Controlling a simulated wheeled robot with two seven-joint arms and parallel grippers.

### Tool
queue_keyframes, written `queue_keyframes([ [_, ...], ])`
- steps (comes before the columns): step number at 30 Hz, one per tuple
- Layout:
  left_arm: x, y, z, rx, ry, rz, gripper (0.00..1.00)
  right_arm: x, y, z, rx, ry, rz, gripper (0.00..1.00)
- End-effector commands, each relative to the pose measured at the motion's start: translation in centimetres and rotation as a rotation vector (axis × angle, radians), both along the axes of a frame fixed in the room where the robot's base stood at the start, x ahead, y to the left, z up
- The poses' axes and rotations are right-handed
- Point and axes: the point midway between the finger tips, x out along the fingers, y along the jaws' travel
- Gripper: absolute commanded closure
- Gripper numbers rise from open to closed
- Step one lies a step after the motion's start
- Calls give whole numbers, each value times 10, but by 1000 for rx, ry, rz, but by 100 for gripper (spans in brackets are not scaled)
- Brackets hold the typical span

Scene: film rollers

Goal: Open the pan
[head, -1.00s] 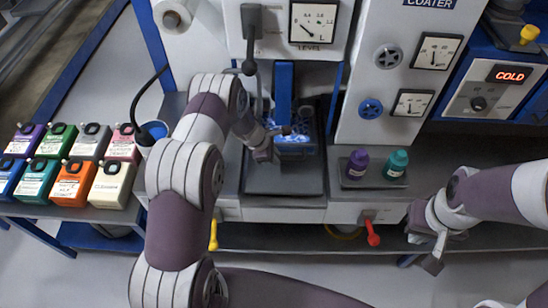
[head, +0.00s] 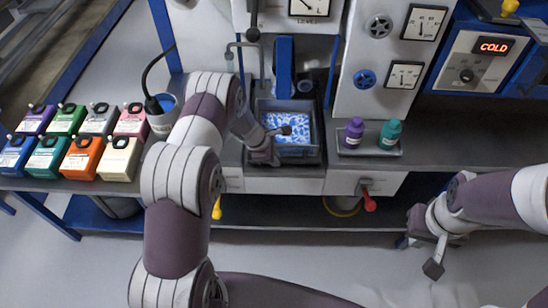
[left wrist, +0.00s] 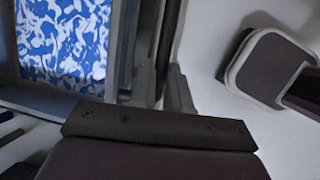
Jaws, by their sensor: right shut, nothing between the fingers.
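The pan (head: 316,154) is a dark grey rectangular tray on the bench below the blue column. Its top is uncovered, and a blue and white patterned surface shows inside; the pan's edge (left wrist: 125,45) and this pattern also show in the left wrist view. My left gripper (head: 273,143) is at the pan's front left part. In the left wrist view its fingertips (left wrist: 163,85) are close together beside a thin dark bar (left wrist: 170,35); whether they hold it is unclear. My right gripper (head: 434,264) is shut and empty, in front of the bench at the right.
A small tray (head: 374,151) with a purple bottle (head: 354,132) and a teal bottle (head: 390,134) stands right of the pan. Several coloured boxes (head: 82,158) and a grey pot (head: 162,116) stand at the left. A red lever (head: 368,201) hangs below the bench.

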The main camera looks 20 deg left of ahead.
Motion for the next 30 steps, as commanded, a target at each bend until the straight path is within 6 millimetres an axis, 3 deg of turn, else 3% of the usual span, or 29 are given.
queue_keyframes([
  [1,3,1,4,2,-10,2,80,0,0,1,0,0,0,100],
  [3,3,1,3,1,-9,2,58,0,0,1,0,0,0,100],
  [14,0,2,6,1,-4,2,58,0,0,-1,0,0,0,100],
  [17,-4,7,20,1,-5,2,58,0,0,-3,0,0,0,100],
  [24,-22,28,79,2,-9,4,58,0,0,-8,0,0,0,100],
  [30,-32,39,111,1,-7,2,58,0,0,-9,0,0,0,100],
])
